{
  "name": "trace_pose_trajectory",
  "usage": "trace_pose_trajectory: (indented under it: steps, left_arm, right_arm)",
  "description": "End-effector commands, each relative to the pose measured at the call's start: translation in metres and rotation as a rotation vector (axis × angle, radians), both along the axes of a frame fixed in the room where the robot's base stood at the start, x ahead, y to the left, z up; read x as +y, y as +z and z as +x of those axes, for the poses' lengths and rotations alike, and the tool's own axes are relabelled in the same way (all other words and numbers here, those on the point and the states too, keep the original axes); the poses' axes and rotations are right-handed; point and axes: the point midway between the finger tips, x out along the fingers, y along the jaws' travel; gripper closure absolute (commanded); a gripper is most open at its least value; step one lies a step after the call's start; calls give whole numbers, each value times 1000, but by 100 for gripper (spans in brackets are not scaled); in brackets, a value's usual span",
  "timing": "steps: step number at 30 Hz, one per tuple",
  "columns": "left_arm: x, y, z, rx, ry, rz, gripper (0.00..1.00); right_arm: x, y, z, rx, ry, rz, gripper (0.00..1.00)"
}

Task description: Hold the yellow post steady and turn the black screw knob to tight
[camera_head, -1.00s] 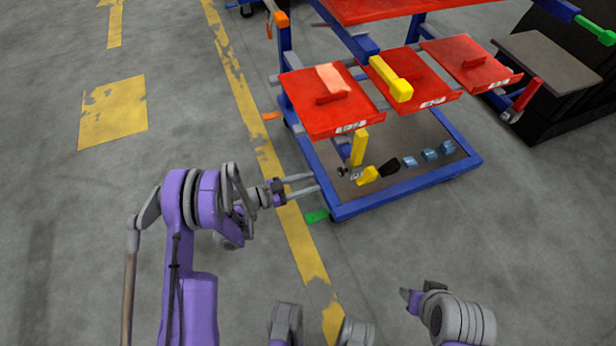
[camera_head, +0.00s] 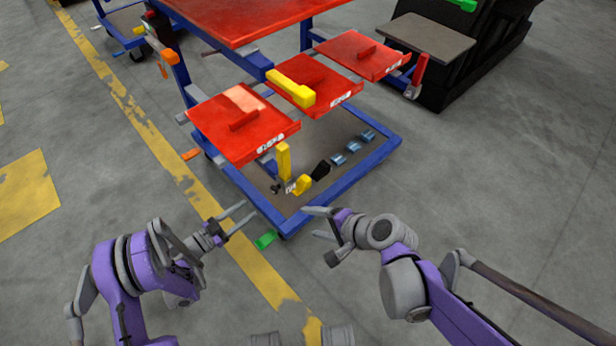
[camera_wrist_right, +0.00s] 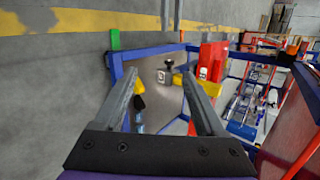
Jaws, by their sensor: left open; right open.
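The yellow post (camera_head: 284,162) stands upright on the cart's lower shelf, below the front red tray. The small black screw knob (camera_head: 276,188) is low beside its foot; a black knob also shows in the right wrist view (camera_wrist_right: 169,61), beyond the fingertips. My left gripper (camera_head: 246,214) is open and empty, outside the cart's near corner and apart from the post. My right gripper (camera_head: 310,222) is open and empty, just outside the blue front rail. Both are apart from post and knob.
The blue cart frame (camera_head: 345,184) edges the shelf. A yellow piece (camera_head: 301,185), a black piece (camera_head: 321,169) and several blue pieces (camera_head: 353,146) lie along it. Red trays (camera_head: 240,128) overhang the shelf. A green tab (camera_head: 265,241) sits at the near corner. Floor in front is free.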

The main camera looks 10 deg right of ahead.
Motion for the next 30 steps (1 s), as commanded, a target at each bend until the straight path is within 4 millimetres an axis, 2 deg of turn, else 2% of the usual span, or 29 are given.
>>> trace_pose_trajectory:
  steps: [1, 7, 15, 22, 26, 30]
  left_arm:
    - [0, 0, 0, 0, 0, 0, 50]
    - [0, 0, 0, 0, 0, 0, 50]
    - [0, 0, 0, 0, 0, 0, 50]
    - [0, 0, 0, 0, 0, 0, 50]
    - [0, 0, 0, 0, 0, 0, 50]
    - [0, 0, 0, 0, 0, 0, 50]
  right_arm:
    - [5, -1, 16, 17, -53, 91, 28]
    - [20, 0, 69, 113, -268, 494, 28]
    - [15, -11, 126, 280, -499, 1031, 28]
    - [3, -23, 147, 390, -597, 1327, 28]
    - [1, -26, 152, 418, -615, 1394, 28]
    - [7, -26, 161, 426, -619, 1408, 28]
